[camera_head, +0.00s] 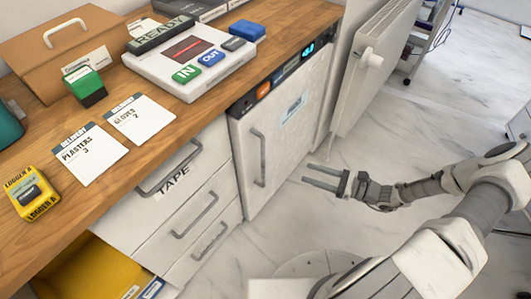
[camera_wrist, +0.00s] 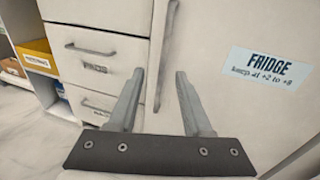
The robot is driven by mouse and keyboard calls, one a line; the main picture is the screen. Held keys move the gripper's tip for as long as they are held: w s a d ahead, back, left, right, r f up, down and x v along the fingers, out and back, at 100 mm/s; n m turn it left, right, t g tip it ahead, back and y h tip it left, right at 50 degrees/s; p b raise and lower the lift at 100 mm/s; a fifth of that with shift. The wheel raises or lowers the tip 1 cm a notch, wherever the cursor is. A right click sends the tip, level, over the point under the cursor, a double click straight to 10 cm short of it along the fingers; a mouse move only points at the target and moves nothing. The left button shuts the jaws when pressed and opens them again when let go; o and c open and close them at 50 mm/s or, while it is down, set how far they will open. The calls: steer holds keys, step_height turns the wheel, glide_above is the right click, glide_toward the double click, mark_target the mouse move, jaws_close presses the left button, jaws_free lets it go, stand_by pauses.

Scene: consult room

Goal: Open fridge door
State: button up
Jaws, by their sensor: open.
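The fridge (camera_head: 283,135) is a white unit under the wooden counter, and its door looks shut. It carries a label reading FRIDGE (camera_wrist: 266,68) in the wrist view. A grey vertical bar handle (camera_head: 258,158) is on the door's left side. In the wrist view the handle (camera_wrist: 164,50) appears ahead, lined up between the two fingers. My gripper (camera_head: 305,177) is open and empty, in front of the door. In the head view a gap separates its fingertips from the handle. In the wrist view the fingers (camera_wrist: 160,78) point toward the door, and the handle's lower end shows between them.
White drawers (camera_head: 183,205) with grey handles adjoin the fridge on the left. The counter (camera_head: 90,215) holds cards, a yellow logger and an IN/OUT device. A white radiator (camera_head: 375,65) stands right of the fridge. The marble floor (camera_head: 430,130) around my arm is mostly clear.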

mark_target(263, 155)
steer(key=shift+m+t, duration=0.5)
steer(key=b+x, duration=0.1)
steer(key=x, duration=1)
steer(key=b+x, duration=0.1)
steer(key=x, duration=0.5)
steer(key=shift+w+a+f+b, duration=0.2)
steer(key=shift+f+b, duration=0.1)
steer(key=shift+f, duration=0.1)
steer(key=shift+d, duration=0.1)
jaws_close()
